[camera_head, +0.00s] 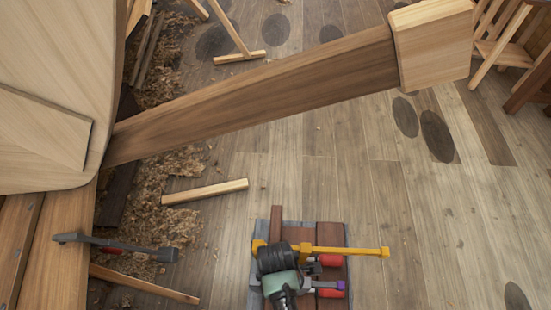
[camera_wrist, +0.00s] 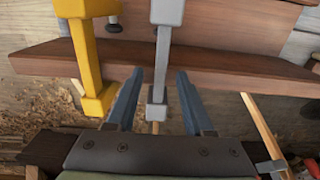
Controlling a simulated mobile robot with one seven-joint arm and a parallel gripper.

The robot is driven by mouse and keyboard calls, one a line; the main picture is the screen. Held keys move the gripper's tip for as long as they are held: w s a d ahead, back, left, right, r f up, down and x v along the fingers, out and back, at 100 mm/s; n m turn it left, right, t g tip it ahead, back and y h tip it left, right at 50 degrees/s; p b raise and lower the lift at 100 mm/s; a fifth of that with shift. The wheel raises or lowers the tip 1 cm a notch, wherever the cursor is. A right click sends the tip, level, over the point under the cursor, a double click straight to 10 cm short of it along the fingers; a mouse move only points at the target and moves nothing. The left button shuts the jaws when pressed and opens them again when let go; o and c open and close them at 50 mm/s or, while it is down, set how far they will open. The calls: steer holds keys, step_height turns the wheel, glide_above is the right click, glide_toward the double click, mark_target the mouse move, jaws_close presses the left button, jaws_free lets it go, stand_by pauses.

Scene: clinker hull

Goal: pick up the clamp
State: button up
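In the wrist view, a grey clamp (camera_wrist: 160,62) crosses the middle, with its bar and lower end between my gripper's fingers. My gripper (camera_wrist: 160,74) is open, a blue finger on either side of the clamp, with gaps showing. A yellow clamp (camera_wrist: 88,55) lies just left of it. In the head view, my gripper (camera_head: 277,262) is over a small bench, its fingertips hidden. The yellow clamp (camera_head: 345,250) reaches out to the right there. Partly hidden beside it is a clamp with a red handle and purple end (camera_head: 341,284). Another dark clamp (camera_head: 115,246) is at the left.
The small bench (camera_head: 335,237) has reddish-brown boards. A thick wooden beam (camera_head: 270,95) with a block end crosses above the floor. A pale wood stick (camera_head: 205,192) lies among shavings at left.

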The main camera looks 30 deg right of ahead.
jaws_close()
stand_by(1.2)
